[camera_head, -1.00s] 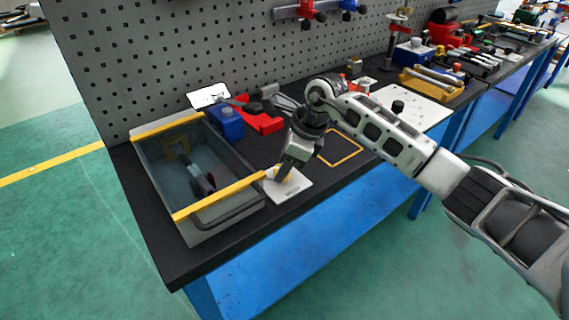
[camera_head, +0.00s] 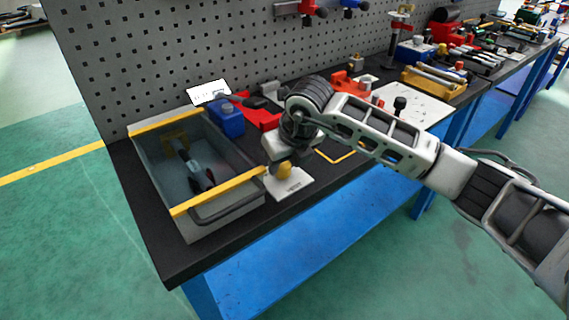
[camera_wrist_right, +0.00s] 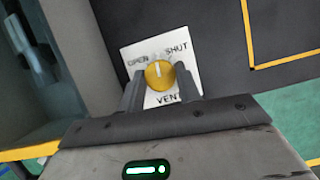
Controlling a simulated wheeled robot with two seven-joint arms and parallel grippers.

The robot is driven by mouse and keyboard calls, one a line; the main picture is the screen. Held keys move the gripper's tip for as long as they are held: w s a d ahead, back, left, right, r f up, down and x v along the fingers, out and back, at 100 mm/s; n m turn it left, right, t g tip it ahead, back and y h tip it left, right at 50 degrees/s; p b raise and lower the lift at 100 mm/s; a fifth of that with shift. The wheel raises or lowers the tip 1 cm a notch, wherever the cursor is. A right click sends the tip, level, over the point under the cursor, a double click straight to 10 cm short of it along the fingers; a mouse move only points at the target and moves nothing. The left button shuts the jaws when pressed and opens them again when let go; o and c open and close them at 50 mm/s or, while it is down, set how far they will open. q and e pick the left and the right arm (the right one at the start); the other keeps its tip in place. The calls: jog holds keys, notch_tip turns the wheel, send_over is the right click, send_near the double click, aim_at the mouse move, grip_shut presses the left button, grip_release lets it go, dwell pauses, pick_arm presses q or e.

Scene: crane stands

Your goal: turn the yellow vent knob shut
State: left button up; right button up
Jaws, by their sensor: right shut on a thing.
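The yellow vent knob (camera_head: 285,170) sits on a white plate (camera_head: 291,187) on the bench, right of the grey bin. In the right wrist view, the round knob (camera_wrist_right: 159,75) has a white line pointing up, between the printed words OPEN at left and SHUT at upper right. VENT is printed below it. My right gripper (camera_head: 281,166) is down at the knob, and its two fingers (camera_wrist_right: 161,84) stand on either side of it, shut on it. The fingers hide part of the plate. My left gripper is not in view.
The grey bin (camera_head: 222,218) with yellow edges stands close to the left of the plate and holds a dark tool. A blue box (camera_head: 228,122) and red parts lie behind. A yellow outline (camera_head: 338,157) marks bare bench to the right.

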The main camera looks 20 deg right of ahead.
jog(key=m, duration=0.1)
jog(key=m+h+b, duration=0.1)
jog(key=m, duration=0.1)
jog(key=shift+a+f+m+h+b, duration=0.1)
jog(key=shift+a+m+h+b, duration=0.05)
jog(key=shift+m+h+b, duration=0.15)
jog(key=m+h+b, duration=0.1)
jog(key=m, duration=0.3)
jog(key=shift+b, duration=0.4)
jog(key=shift+m+h, duration=0.3)
jog(key=o, duration=1)
jog(key=shift+a, duration=0.1)
jog(key=p+v, duration=0.1)
jog(key=v, duration=1.5)
jog(key=shift+w+r, duration=0.2)
jog(key=shift+w, duration=0.05)
